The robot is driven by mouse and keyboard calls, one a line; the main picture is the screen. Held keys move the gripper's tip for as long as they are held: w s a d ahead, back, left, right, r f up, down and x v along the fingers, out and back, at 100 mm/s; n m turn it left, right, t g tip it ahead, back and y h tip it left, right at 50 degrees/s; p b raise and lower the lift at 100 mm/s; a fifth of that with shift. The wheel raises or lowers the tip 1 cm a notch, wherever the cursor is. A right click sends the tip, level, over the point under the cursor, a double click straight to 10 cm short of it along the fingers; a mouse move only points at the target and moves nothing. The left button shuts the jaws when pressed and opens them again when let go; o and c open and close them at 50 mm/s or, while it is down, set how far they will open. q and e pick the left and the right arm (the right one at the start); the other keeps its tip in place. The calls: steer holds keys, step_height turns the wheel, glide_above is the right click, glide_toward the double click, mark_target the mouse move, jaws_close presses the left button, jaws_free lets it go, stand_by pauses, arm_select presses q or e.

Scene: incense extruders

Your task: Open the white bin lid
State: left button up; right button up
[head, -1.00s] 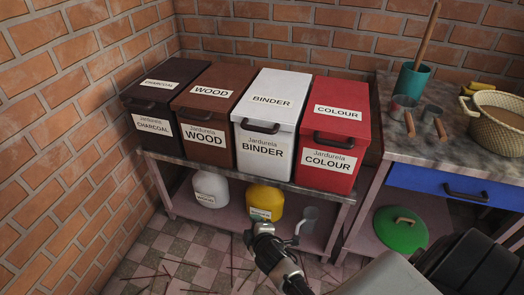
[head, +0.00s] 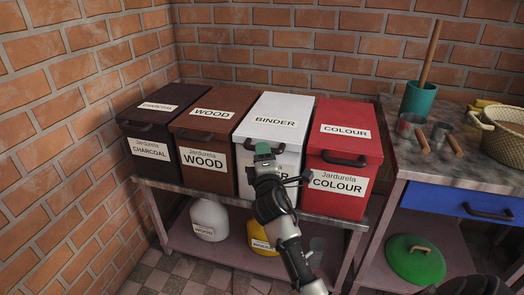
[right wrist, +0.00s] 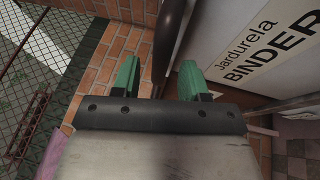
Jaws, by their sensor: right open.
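The white bin (head: 296,160), labelled BINDER, stands on the shelf between the brown and red bins. Its white lid (head: 288,103) is shut. My right gripper (head: 263,150) is in front of the bin near the lid's front edge and hides part of its front and the handle. In the right wrist view, the open green fingers (right wrist: 160,80) show beside the bin front, with its BINDER label (right wrist: 258,55) at the right. A dark curved bar (right wrist: 169,35), seemingly the lid handle, shows beyond and between the fingers; contact cannot be told.
A red bin (head: 343,190) stands close at the right, a brown bin (head: 202,182) and a dark charcoal bin (head: 150,170) at the left. The worktop (head: 420,165) at the right holds a teal mortar and cups. Brick walls close off the back and left.

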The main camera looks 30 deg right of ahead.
steer(key=shift+x, duration=1.2)
jaws_close()
